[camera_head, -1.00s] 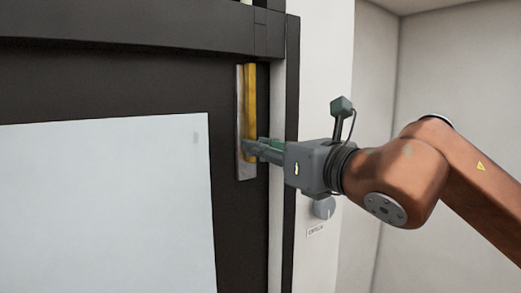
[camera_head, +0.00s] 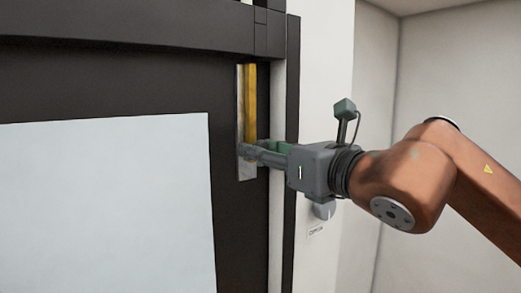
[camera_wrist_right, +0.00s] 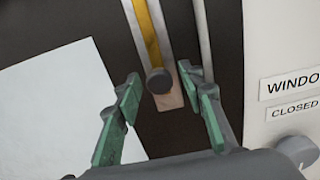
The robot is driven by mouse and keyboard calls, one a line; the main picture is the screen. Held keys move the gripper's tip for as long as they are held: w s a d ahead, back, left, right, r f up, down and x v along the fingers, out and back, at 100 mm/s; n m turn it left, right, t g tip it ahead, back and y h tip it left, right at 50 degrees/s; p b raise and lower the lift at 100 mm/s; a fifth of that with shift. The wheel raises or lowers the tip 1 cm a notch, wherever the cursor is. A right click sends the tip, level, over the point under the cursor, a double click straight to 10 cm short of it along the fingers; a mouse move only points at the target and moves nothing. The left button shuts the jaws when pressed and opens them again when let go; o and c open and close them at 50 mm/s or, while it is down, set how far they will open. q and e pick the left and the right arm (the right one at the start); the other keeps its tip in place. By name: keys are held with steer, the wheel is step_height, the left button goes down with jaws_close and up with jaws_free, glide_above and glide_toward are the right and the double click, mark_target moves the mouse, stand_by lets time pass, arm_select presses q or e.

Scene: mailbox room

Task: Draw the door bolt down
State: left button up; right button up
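The door bolt is a dark round knob (camera_wrist_right: 158,81) at the lower end of a yellow strip (camera_head: 251,100) on a metal plate (camera_head: 246,172), upright on the dark door. Some bare plate shows below the knob in the right wrist view. My right gripper (camera_head: 250,152) reaches the lower part of the plate from the right. In the wrist view its green fingers (camera_wrist_right: 159,77) stand apart, one on each side of the knob, with visible gaps. Whether the fingertips reach past the knob is unclear. My left gripper is out of view.
A pale panel (camera_head: 105,200) covers much of the door at left. A round grey dial (camera_head: 323,211) sits on the white wall below my right gripper. Labels (camera_wrist_right: 291,82) on that wall read "WINDO…" and "CLOSED". The dark door frame (camera_head: 290,230) stands between.

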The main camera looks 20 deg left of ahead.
steer(key=v, duration=1.1)
steer(key=shift+d, duration=0.15)
steer(key=shift+s, duration=0.1)
